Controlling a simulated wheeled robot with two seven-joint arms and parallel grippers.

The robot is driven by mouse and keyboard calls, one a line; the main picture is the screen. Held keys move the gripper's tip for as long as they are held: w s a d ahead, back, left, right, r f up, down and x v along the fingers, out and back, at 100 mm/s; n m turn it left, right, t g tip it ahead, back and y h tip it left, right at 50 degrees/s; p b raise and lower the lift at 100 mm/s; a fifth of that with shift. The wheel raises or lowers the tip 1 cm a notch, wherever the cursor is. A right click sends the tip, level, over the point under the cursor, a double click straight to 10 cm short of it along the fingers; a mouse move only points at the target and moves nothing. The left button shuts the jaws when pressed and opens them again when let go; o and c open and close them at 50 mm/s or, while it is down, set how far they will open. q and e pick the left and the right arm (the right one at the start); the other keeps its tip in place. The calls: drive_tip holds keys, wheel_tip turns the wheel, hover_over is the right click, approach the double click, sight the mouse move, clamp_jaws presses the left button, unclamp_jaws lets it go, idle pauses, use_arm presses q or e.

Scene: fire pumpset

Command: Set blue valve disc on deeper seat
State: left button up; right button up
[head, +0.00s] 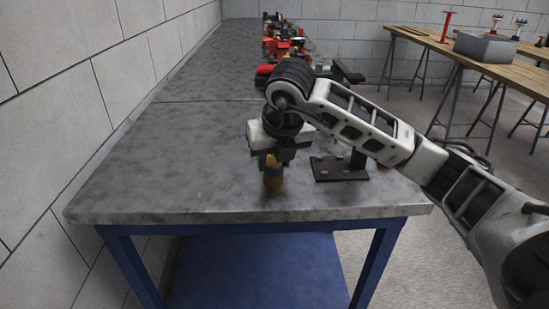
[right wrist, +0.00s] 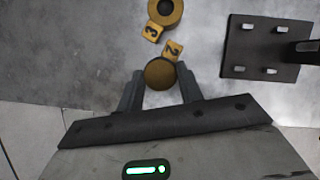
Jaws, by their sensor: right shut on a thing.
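My right gripper (head: 272,162) points down over the near end of the grey bench. Its two fingers (right wrist: 160,92) are shut on a round brass-coloured piece (right wrist: 160,73), with a yellow tag marked 2 just beyond it. Brass also shows below the gripper in the head view (head: 273,182); I cannot tell whether the held piece touches what is under it. A second brass ring (right wrist: 165,10) with a dark centre and a tag marked 3 lies beyond. I cannot make out a blue valve disc at the gripper. My left gripper is out of view.
A black plate with a post (head: 340,170) stands right of the gripper on the bench (head: 180,180). Red and dark parts (head: 285,45) crowd the far end. The bench's left side is clear. A grey box (head: 485,47) sits on a wooden table at right.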

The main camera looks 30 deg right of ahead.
idle(0.4)
drive_tip(key=o, duration=1.2)
drive_tip(key=shift+r, duration=0.15)
use_arm(q)
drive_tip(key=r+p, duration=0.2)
drive_tip(key=p, duration=0.1)
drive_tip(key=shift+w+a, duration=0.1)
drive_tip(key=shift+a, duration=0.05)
use_arm(e)
drive_tip(key=v, duration=1.5)
drive_tip(key=shift+s+r, duration=0.25)
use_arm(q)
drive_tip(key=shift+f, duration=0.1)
